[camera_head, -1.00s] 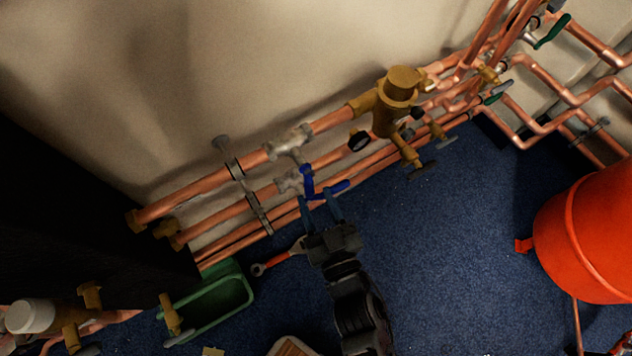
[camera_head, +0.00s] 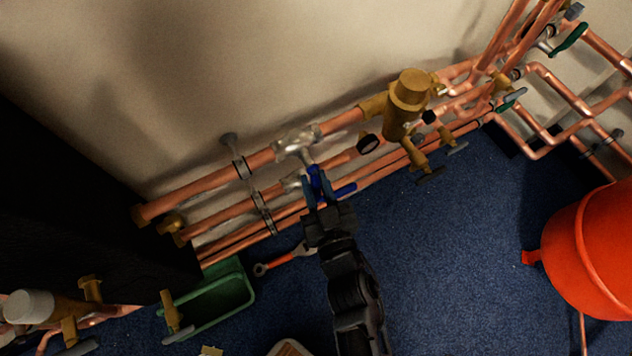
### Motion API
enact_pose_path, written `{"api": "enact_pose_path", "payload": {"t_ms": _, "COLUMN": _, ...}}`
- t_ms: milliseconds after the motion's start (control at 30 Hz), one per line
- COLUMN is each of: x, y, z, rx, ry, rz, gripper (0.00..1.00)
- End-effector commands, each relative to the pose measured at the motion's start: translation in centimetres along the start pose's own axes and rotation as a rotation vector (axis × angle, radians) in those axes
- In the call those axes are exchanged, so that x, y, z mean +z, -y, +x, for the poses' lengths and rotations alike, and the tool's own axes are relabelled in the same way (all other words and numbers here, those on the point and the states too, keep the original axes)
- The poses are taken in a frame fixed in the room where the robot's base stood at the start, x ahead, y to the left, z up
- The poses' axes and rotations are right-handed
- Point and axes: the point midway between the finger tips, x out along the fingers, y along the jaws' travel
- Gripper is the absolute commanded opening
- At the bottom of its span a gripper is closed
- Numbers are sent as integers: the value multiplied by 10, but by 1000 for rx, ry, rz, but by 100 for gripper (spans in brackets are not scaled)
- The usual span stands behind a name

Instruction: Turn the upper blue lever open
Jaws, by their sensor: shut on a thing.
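The upper blue lever (camera_head: 315,172) hangs from a silver valve (camera_head: 297,140) on the top copper pipe and points down toward me. My gripper (camera_head: 318,184) has its two fingers on either side of this lever and is shut on it; the fingers hide part of it. The lower blue lever (camera_head: 344,189) sticks out to the right, just beside the right finger. Its silver valve (camera_head: 292,183) is on the pipe below; I cannot tell whether my finger touches the lower lever.
A brass fitting with a gauge (camera_head: 408,95) stands on the pipes to the right. A green tray (camera_head: 246,290) and a red-handled wrench (camera_head: 283,259) lie on the blue floor left of my arm. A red container (camera_head: 585,250) stands at the right. The floor between is clear.

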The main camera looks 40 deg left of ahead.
Motion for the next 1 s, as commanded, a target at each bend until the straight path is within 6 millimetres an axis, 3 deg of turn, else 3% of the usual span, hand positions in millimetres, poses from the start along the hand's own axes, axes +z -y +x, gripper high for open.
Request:
{"api": "enact_pose_path", "payload": {"t_ms": 133, "x": 0, "y": 0, "z": 0, "rx": 0, "ry": 0, "rz": 0, "gripper": 0}}
{"api": "enact_pose_path", "payload": {"t_ms": 667, "x": 0, "y": -1, "z": 0, "rx": 0, "ry": -4, "rz": -18, "gripper": 0}}
{"api": "enact_pose_path", "payload": {"t_ms": 1000, "x": 0, "y": -11, "z": 2, "rx": 2, "ry": -40, "rz": -197, "gripper": 0}}
